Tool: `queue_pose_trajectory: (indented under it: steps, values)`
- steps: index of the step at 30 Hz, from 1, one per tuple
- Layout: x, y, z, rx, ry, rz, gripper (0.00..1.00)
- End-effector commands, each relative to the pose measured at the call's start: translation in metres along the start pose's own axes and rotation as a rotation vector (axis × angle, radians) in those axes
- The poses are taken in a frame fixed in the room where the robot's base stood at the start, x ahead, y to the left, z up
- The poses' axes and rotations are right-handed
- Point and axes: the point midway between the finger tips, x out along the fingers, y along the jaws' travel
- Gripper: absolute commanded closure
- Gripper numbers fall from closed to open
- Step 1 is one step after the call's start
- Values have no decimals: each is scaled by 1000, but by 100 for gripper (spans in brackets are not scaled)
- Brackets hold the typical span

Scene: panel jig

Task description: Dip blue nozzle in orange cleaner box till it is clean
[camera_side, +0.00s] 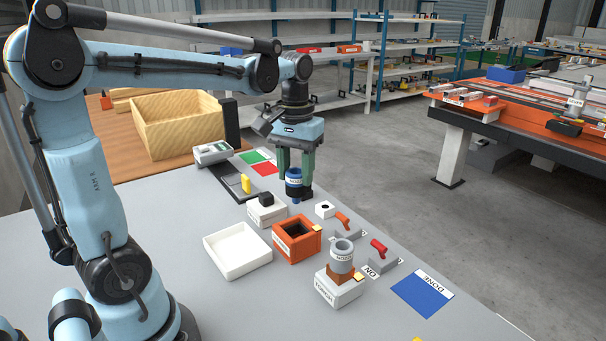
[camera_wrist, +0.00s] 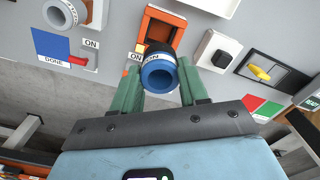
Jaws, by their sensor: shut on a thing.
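The blue nozzle (camera_side: 293,178) is held upright between the green fingers of my gripper (camera_side: 296,187), above the table behind the orange cleaner box. In the wrist view the nozzle (camera_wrist: 158,74) sits between the two fingertips of my gripper (camera_wrist: 160,84). Its lower end looks dark. The orange cleaner box (camera_side: 296,252) stands on the grey table with a dark square opening on top. It also shows in the wrist view (camera_wrist: 148,22), partly covered by the nozzle. The nozzle is outside the box, apart from it and higher.
A white tray (camera_side: 237,270) lies left of the box. A grey nozzle (camera_side: 342,255) stands on a white-based stand in front. A white block with a black top (camera_side: 266,212) is behind.

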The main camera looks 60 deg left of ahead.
Motion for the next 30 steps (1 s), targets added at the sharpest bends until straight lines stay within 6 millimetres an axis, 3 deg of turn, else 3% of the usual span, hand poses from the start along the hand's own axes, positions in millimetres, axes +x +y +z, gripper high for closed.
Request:
queue_pose_trajectory:
  steps: [30]
  values:
    - [68, 0, 0, 0, 0, 0, 93]
